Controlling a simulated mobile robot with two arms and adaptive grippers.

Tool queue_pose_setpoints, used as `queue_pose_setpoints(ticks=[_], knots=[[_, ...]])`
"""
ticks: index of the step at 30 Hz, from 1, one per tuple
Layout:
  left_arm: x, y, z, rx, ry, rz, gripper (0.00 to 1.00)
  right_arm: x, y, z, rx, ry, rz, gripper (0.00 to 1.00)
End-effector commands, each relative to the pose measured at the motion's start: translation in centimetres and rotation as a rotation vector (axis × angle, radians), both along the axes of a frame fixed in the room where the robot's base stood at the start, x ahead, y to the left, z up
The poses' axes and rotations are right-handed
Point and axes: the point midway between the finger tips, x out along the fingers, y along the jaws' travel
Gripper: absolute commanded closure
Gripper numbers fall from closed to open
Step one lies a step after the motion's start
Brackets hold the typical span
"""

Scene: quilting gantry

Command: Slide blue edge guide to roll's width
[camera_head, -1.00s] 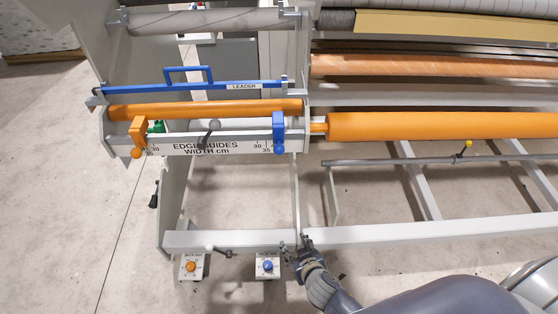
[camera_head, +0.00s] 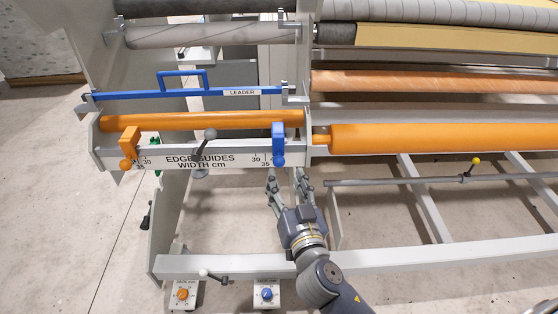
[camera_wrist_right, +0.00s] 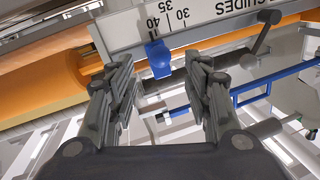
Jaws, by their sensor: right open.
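The blue edge guide (camera_head: 278,146) stands at the right end of the white rail printed EDGE GUIDES WIDTH cm (camera_head: 205,160). The orange edge guide (camera_head: 129,147) is at the rail's left end. An orange roll (camera_head: 200,121) lies behind the rail, its right end a little past the blue guide. My right gripper (camera_head: 286,172) is open and empty just below the blue guide. My left gripper is not in view.
A blue LEADER bar (camera_head: 190,92) lies behind the roll. A thicker orange roll (camera_head: 440,136) extends to the right. A lower white beam (camera_head: 420,258) crosses beneath my right arm.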

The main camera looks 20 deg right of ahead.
Motion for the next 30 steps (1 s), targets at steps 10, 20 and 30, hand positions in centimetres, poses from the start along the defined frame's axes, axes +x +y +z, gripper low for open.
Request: queue_pose_setpoints(ticks=[10, 20, 30], knots=[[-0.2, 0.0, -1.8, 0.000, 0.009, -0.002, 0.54, 5.4, -0.3, 0.1, -0.004, 0.000, 0.001, 0.54], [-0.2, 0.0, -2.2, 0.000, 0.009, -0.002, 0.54, 7.6, -0.5, -0.1, -0.002, 0.001, 0.001, 0.54], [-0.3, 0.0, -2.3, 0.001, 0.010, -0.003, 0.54, 7.6, -0.5, -0.1, -0.002, 0.002, 0.001, 0.72]])
